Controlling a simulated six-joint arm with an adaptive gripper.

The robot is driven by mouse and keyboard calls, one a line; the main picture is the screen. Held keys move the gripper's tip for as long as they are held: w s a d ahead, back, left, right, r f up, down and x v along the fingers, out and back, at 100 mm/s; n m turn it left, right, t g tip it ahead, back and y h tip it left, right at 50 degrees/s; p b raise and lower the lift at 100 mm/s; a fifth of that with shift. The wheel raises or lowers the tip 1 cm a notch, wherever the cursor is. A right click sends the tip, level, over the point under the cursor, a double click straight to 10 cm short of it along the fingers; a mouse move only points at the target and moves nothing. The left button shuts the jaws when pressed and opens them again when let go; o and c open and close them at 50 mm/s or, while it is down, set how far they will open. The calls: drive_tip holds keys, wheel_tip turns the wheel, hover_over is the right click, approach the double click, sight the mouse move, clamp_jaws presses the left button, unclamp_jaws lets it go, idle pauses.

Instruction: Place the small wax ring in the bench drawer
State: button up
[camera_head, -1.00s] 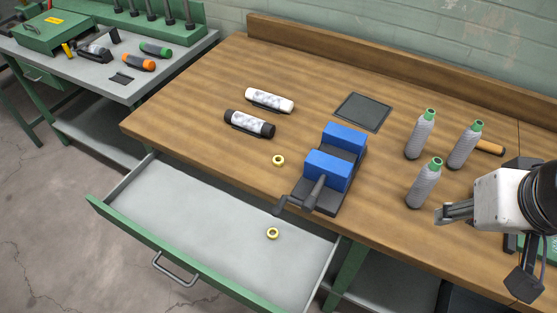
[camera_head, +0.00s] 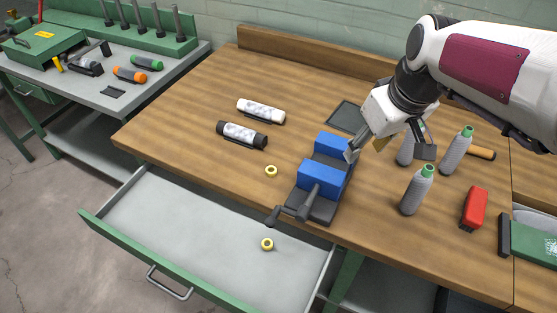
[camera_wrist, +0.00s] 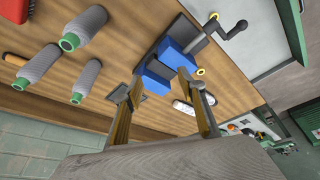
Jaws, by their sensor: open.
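Two small yellow rings are in view. One ring (camera_head: 271,170) lies on the bench top left of the blue vise; it also shows in the wrist view (camera_wrist: 201,72). The other ring (camera_head: 267,244) lies inside the open bench drawer (camera_head: 190,221), near its right part, and also in the wrist view (camera_wrist: 213,16). I cannot tell which is smaller. My gripper (camera_head: 357,147) hangs over the bench beside the vise's right side, above the surface. In the wrist view my gripper (camera_wrist: 160,84) has its two fingers apart with nothing held between them.
The blue vise (camera_head: 321,178), with its handle, stands between my gripper and the rings. Grey green-capped bottles (camera_head: 416,190), a red object (camera_head: 474,208) and a hammer handle (camera_head: 481,153) are at right. White (camera_head: 261,111) and black (camera_head: 242,135) cylinders lie behind the bench ring.

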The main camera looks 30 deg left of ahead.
sight(273, 166)
drive_tip(key=w+a+f+n, duration=0.1)
drive_tip(key=a, duration=0.2)
drive_tip(key=a+f, duration=0.2)
drive_tip(key=a, duration=0.1)
drive_tip(key=w+a+f+n+g, duration=0.1)
drive_tip(key=a+f, duration=0.1)
drive_tip(key=a, duration=0.1)
drive_tip(key=shift+w+a+n, duration=0.3)
drive_tip(key=shift+a, duration=0.05)
drive_tip(key=a+f+n+g, duration=0.1)
drive_tip(key=a+f+n, duration=0.2)
drive_tip(key=a+f, duration=0.4)
drive_tip(key=a, duration=0.3)
drive_tip(key=shift+y, duration=0.3)
drive_tip(key=shift+f, duration=0.1)
drive_tip(key=shift+x, duration=1.25)
drive_tip(key=shift+s+x, duration=0.15)
drive_tip(key=shift+x, duration=1.15)
drive_tip(key=shift+s+x, duration=0.15)
drive_tip(key=shift+x, duration=1.2)
drive_tip(key=shift+a, duration=0.15)
drive_tip(key=c, duration=0.8)
